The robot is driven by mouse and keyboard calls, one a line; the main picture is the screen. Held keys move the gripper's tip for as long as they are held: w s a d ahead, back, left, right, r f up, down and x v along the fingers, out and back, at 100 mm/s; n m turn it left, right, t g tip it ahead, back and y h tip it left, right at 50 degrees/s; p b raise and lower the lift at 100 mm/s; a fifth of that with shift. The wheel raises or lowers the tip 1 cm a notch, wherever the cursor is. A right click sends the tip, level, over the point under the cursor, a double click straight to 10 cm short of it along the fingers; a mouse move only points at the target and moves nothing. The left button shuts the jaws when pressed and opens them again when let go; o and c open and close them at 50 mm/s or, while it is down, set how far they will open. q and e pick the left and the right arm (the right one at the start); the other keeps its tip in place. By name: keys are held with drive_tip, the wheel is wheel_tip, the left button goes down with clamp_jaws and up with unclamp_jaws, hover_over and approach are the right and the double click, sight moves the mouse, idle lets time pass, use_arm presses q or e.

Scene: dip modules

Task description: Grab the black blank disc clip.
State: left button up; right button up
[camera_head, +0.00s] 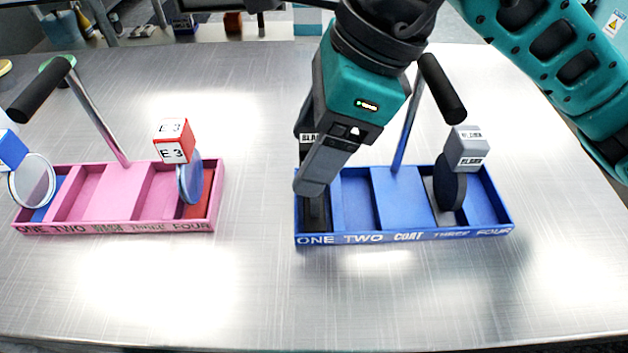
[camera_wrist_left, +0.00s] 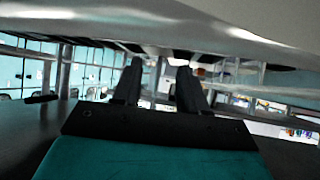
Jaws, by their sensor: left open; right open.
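The black blank disc clip (camera_head: 314,212) stands in compartment ONE of the blue tray (camera_head: 405,237). Its dark base and part of a cube labelled "BLAN" (camera_head: 308,138) show; the rest is hidden behind my right gripper. My right gripper (camera_head: 313,182) reaches down over this clip, its near finger in front of it. It is open; whether both fingers straddle the clip cannot be seen. My left gripper (camera_wrist_left: 158,76) is open and empty in the left wrist view, away from the trays.
A grey blank clip (camera_head: 467,148) with a black disc stands in the right part of the blue tray. The blue tray has a post with a black handle (camera_head: 442,88). The pink tray (camera_head: 110,227) at left holds a red clip (camera_head: 174,140) and a blue clip (camera_head: 12,150). The front metal table (camera_head: 260,300) is clear.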

clamp_jaws()
idle(0.6)
